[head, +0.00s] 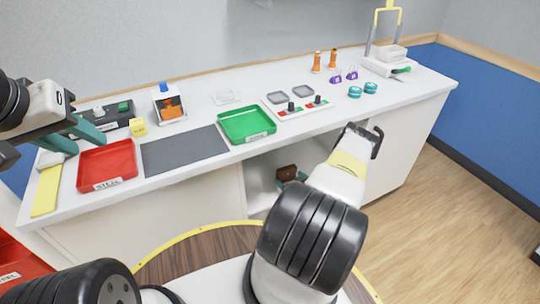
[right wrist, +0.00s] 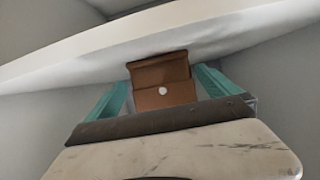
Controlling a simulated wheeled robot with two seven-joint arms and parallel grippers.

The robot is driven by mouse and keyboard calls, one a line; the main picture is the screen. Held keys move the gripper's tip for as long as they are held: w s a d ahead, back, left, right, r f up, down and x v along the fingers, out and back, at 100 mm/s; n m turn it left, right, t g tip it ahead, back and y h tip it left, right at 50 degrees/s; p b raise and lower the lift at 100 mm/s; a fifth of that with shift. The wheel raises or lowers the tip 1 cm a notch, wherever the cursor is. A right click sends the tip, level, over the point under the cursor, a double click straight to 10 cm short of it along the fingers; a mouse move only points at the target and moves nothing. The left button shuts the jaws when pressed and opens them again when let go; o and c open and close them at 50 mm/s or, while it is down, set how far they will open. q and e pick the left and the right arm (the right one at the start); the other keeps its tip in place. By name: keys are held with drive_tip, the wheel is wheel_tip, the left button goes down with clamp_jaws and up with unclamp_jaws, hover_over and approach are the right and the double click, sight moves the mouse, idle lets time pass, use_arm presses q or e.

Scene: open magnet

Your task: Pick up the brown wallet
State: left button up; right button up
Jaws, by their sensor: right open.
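The brown wallet (head: 287,172) lies in the open compartment under the white counter, partly hidden by my right arm. In the head view this gripper is mostly hidden behind my arm. My left gripper (head: 90,147) is open and empty above the counter's left end, near the red tray.
The white counter (head: 195,165) overhangs the compartment. On it are a red tray (head: 84,180), a grey mat (head: 185,150), a green tray (head: 246,124) and several small items. A pale board (right wrist: 60,62) crosses above the wallet in the right wrist view. The wooden floor at right is clear.

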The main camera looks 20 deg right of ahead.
sight(287, 175)
drive_tip(key=x, duration=0.4)
drive_tip(key=shift+w+r, duration=0.15)
drive_tip(key=shift+w, duration=0.25)
drive_tip(key=c, duration=1.1)
drive_tip(key=shift+c, duration=0.4)
drive_tip(key=shift+r, duration=0.15)
